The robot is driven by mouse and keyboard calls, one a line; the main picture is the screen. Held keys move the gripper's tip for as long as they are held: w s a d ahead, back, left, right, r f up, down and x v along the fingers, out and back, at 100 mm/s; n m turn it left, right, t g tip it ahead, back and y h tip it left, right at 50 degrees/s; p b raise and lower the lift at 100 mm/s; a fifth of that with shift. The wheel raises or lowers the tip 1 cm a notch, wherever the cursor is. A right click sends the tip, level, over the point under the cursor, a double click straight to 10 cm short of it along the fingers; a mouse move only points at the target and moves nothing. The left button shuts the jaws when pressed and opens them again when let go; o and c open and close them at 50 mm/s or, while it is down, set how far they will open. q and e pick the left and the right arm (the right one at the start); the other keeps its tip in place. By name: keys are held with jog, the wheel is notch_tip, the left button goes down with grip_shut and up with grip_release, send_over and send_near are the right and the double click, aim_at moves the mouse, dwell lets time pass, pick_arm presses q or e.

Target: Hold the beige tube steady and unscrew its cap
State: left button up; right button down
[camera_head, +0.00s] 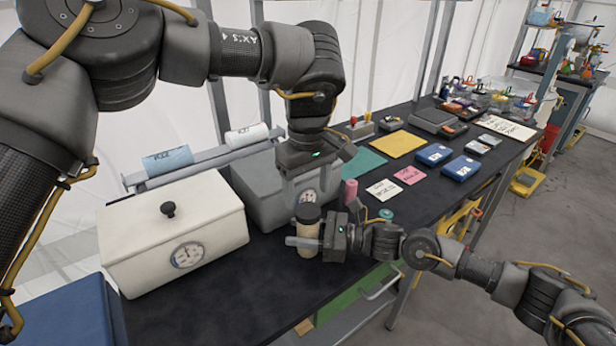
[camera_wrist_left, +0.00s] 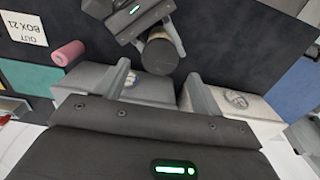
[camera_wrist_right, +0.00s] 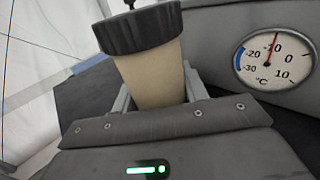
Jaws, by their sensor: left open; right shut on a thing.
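The beige tube (camera_head: 306,241) stands roughly upright with its dark ribbed cap (camera_head: 308,212) on top. My right gripper (camera_head: 309,243) comes from the right and is shut around the tube's body. The right wrist view shows the tube (camera_wrist_right: 155,78) between its fingers and the cap (camera_wrist_right: 140,30) above them. My left gripper (camera_head: 308,193) points down above the cap, open and empty. In the left wrist view the cap (camera_wrist_left: 160,55) lies between and just beyond the open fingertips (camera_wrist_left: 158,72); contact is not visible. The tube's lower end is partly hidden.
A white box (camera_head: 135,240) with a dial and knob stands left, and a grey box (camera_head: 262,195) behind the tube. A pink cylinder (camera_head: 350,192), a teal mat (camera_head: 364,162) and cards are to the right. The dark table (camera_head: 220,300) is clear in front.

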aim_at(308, 210)
pick_arm(q)
jog(key=shift+f, duration=2.45)
